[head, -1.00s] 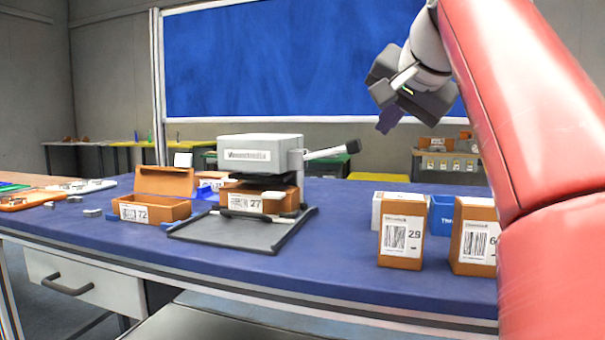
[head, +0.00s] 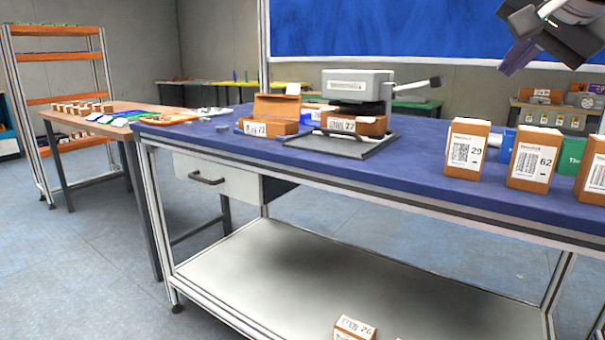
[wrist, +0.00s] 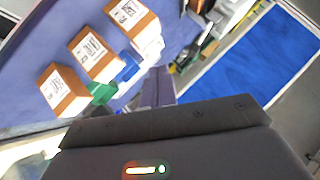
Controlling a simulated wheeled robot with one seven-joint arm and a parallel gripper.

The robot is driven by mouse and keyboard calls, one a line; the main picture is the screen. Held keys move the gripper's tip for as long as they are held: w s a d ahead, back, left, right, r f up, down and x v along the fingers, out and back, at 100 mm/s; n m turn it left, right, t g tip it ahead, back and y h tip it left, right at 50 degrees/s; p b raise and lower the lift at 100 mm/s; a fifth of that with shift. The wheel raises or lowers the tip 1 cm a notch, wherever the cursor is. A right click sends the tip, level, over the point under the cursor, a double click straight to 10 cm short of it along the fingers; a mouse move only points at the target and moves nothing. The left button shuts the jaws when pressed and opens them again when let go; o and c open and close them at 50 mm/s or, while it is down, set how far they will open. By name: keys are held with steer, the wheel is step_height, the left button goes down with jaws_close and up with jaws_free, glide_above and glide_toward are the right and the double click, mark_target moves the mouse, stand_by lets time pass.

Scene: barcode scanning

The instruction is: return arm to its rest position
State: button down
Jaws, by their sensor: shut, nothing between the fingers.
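My gripper (head: 517,57) is at the top right of the head view, raised above the right part of the blue table (head: 410,165). It is shut and holds nothing. It is well clear of the boxes below it. In the wrist view the fingers (wrist: 163,88) point away toward the wall side, with a row of labelled boxes to their left. Most of my arm is outside the head view.
On the table stand box 29 (head: 465,150), box 62 (head: 533,160), an open box 72 (head: 268,127) and a scanner press (head: 358,86) over box 27 (head: 352,125). Box 26 (head: 354,329) lies on the lower shelf (head: 330,275). Floor is free at left.

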step_height(320, 180, down, 12)
steer(key=r+n+g+y+p, duration=0.1)
steer(key=n+g+y, duration=0.1)
steer(key=n, duration=0.1)
steer(key=s+a+f+n+g, duration=0.1)
steer(key=s+a+f, duration=0.3)
steer(key=f, duration=0.5)
steer(key=s+a+f+n+g+p, duration=0.1)
steer(key=s+a+f+n, duration=0.2)
steer(key=f, duration=0.7)
steer(key=s+a+f+n+g+h+p, duration=0.1)
steer(key=s+a+f+n, duration=0.1)
steer(key=s+a+f, duration=0.4)
step_height(320, 180, down, 4)
steer(key=shift+s+a+f+n, duration=0.15)
steer(key=shift+s+n, duration=0.15)
steer(key=shift+s, duration=0.7)
